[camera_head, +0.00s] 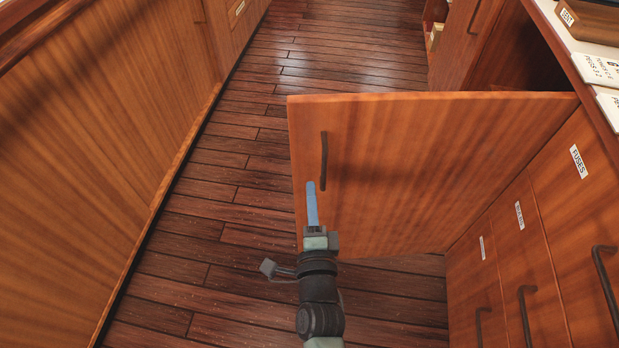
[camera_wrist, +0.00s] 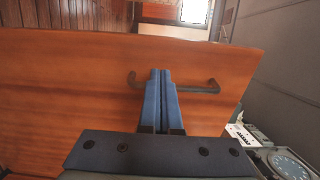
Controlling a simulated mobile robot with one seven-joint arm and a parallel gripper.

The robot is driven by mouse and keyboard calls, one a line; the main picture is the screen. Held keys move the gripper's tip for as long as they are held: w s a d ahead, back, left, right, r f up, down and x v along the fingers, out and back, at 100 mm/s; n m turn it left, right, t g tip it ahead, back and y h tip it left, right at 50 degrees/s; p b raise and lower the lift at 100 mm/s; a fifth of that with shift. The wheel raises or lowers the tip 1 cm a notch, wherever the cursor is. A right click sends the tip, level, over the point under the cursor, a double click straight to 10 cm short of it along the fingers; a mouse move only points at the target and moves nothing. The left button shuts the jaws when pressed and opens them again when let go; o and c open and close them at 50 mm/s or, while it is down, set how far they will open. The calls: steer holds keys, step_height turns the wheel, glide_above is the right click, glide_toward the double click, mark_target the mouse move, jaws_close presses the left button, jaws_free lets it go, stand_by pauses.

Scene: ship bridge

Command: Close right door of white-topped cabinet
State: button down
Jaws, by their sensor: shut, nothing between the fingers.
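A wooden cabinet door (camera_head: 430,170) stands swung open, jutting from the white-topped cabinet (camera_head: 597,75) on the right across the aisle. A dark bar handle (camera_head: 324,160) sits upright near its free edge. My gripper (camera_head: 311,190) is shut and empty, its blue fingers in front of the door's near face, just below the handle. In the wrist view the shut fingers (camera_wrist: 161,75) overlap the handle (camera_wrist: 205,89) and the door (camera_wrist: 60,85) fills most of the picture. I cannot tell whether the fingertips touch the door.
A wooden panel wall (camera_head: 100,130) runs along the left. Drawers with labels and dark handles (camera_head: 525,300) line the near right. Another open door (camera_head: 460,45) stands beyond. The plank floor (camera_head: 210,220) is clear between the wall and the door.

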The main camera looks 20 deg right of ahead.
mark_target(309, 166)
steer(key=shift+b+x, duration=0.35)
steer(key=shift+x, duration=1.85)
